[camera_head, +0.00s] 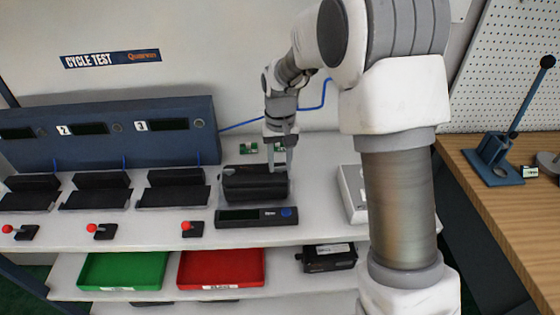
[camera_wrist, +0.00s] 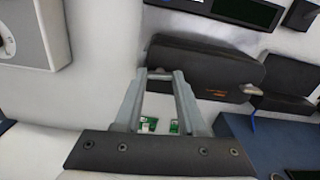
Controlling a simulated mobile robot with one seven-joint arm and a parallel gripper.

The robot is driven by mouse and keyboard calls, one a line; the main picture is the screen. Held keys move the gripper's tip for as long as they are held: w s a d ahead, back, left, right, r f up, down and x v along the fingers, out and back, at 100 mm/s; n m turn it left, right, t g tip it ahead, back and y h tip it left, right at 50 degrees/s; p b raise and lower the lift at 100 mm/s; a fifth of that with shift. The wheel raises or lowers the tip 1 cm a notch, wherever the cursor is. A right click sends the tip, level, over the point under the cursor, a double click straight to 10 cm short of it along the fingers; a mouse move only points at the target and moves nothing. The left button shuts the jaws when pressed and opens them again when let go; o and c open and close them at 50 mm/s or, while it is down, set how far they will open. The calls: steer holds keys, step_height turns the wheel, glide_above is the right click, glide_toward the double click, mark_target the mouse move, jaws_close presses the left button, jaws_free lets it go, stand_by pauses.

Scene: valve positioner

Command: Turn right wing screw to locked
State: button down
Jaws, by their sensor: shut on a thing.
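The valve positioner is a black box (camera_head: 253,187) on the white bench, and it also shows in the wrist view (camera_wrist: 205,68). A grey wing screw (camera_head: 229,172) sits at its left end in the head view; the same screw shows at the right in the wrist view (camera_wrist: 250,89). My gripper (camera_head: 279,168) is at the box's right end, pointing down. In the wrist view its two fingertips (camera_wrist: 160,75) are close together at the box's edge, shut on the right wing screw. The fingers mostly hide that screw, so its angle cannot be told.
A display unit (camera_head: 257,216) stands in front of the box. Small green circuit boards (camera_head: 248,147) lie behind it. A white device (camera_head: 353,193) stands to the right. Test stations with red-knobbed levers (camera_head: 192,228) are at the left. Green and red trays (camera_head: 221,268) are on the lower shelf.

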mark_target(280, 166)
steer(key=shift+m, duration=0.5)
steer(key=shift+c, duration=2.4)
jaws_free()
step_height(280, 166, up, 18)
steer(key=p, duration=0.1)
steer(key=shift+f+p, duration=0.25)
steer(key=shift+p, duration=0.1)
